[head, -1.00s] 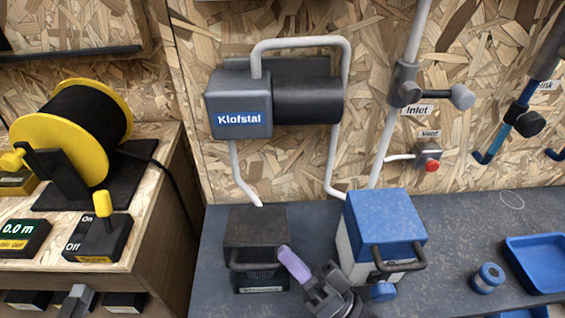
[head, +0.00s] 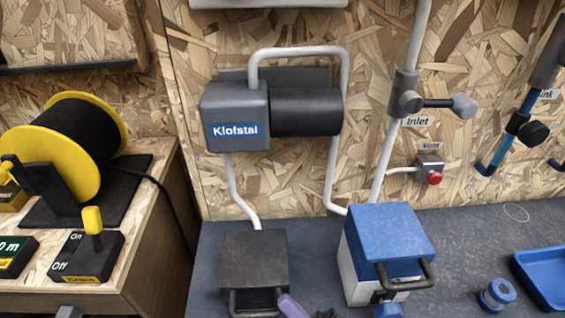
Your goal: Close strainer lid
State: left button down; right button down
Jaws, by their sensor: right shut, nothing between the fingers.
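No label I can read says strainer, so I cannot tell which box it is. A white box (head: 358,280) with a blue lid (head: 388,235) stands at lower centre right. The lid lies on the box, with a dark handle (head: 408,277) at its front. A black box (head: 255,258) with a flat dark top and a front handle stands left of it. My right gripper (head: 289,304) shows only partly at the bottom edge, its purple finger shut and empty beside the black box's handle. I cannot tell whether they touch.
A grey Klofstal unit (head: 236,117) with light pipes hangs on the chipboard wall. An inlet valve (head: 408,102) and a red vent button (head: 434,178) are to its right. A blue tray (head: 545,275) and a small blue cylinder (head: 497,294) are at right. A yellow reel (head: 62,147) is left.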

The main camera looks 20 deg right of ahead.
jog(key=shift+s+f, duration=0.1)
jog(key=shift+f, duration=0.3)
